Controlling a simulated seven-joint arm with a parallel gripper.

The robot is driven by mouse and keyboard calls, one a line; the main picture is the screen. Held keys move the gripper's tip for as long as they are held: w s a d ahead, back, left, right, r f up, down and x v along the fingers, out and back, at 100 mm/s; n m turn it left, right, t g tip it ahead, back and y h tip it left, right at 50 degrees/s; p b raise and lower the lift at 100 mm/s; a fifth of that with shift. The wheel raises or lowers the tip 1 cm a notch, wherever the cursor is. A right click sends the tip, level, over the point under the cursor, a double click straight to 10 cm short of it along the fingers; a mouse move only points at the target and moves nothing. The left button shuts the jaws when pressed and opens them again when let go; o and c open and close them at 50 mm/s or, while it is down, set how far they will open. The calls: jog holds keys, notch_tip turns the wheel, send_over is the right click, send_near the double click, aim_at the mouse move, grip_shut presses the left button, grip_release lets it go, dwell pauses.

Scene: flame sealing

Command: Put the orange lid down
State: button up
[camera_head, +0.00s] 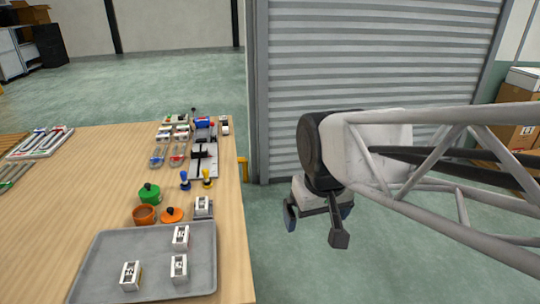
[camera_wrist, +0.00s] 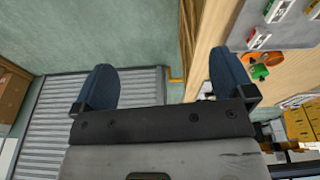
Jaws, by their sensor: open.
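The orange lid (camera_head: 172,214) has a dark knob. It lies on the wooden table, right of the open orange pot (camera_head: 145,215) and just behind the grey tray. A green pot with a green lid and dark knob (camera_head: 149,193) stands behind them. In the wrist view, a small green thing (camera_wrist: 259,72) with orange beside it shows at the right; I cannot tell lid from pot there. My gripper (camera_head: 314,224) is open and empty, off the table's right edge and well right of the lid. Its two blue-padded fingers are wide apart in the wrist view (camera_wrist: 165,80).
The grey tray (camera_head: 90,270) holds several white blocks. Another white block (camera_head: 203,205) is right of the lid. Blue (camera_head: 185,181) and yellow (camera_head: 207,179) handled tools stand behind it. A grey shutter (camera_head: 380,60) is behind my arm. The table's left middle is clear.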

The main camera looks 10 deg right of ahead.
jog(key=s+d+f+m, duration=0.1)
jog(key=s+d, duration=0.1)
jog(key=s, duration=0.4)
jog(key=shift+s+f, duration=0.15)
jog(key=shift+f, duration=0.25)
